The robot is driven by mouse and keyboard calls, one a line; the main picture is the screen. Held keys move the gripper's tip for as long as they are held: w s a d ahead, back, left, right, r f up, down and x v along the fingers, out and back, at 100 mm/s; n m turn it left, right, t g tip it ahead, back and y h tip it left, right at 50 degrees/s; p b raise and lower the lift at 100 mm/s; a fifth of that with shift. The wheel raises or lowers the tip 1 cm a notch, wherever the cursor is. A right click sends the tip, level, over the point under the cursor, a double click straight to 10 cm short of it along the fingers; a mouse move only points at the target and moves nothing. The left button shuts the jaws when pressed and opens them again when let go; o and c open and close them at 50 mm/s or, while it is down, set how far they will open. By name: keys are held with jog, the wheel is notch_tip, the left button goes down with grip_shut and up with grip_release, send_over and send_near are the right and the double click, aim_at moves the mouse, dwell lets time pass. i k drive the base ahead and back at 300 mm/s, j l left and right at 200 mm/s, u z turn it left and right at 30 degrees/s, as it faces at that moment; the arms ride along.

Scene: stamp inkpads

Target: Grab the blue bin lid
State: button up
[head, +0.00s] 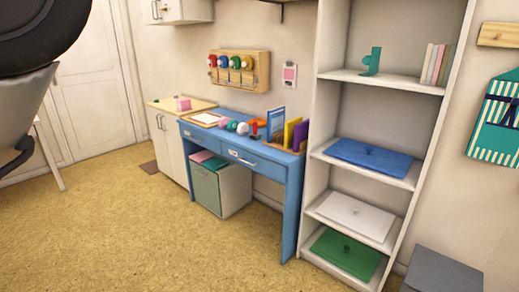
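The blue bin lid (345,151) is a flat rectangular panel with a small knob on top. It lies flat on the middle shelf of the white shelf unit at the right, with its front edge near the shelf's front. Nothing covers it. My gripper's fingers do not show; only dark and grey parts, seemingly of my arm, show at the upper left, far from the lid.
A white lid (336,207) and a green lid (325,249) lie on the shelves below. A blue desk (291,205) holding stamps and books stands left of the shelf unit (312,150). A grey box (440,266) stands at its lower right. The yellowish floor (150,240) in front is clear.

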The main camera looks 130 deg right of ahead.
aim_at(387, 161)
jog(key=z, duration=5.45)
jog(key=i+l+z, duration=0.1)
jog(key=i+l, duration=0.8)
jog(key=i+j, duration=0.2)
jog(key=i, duration=0.15)
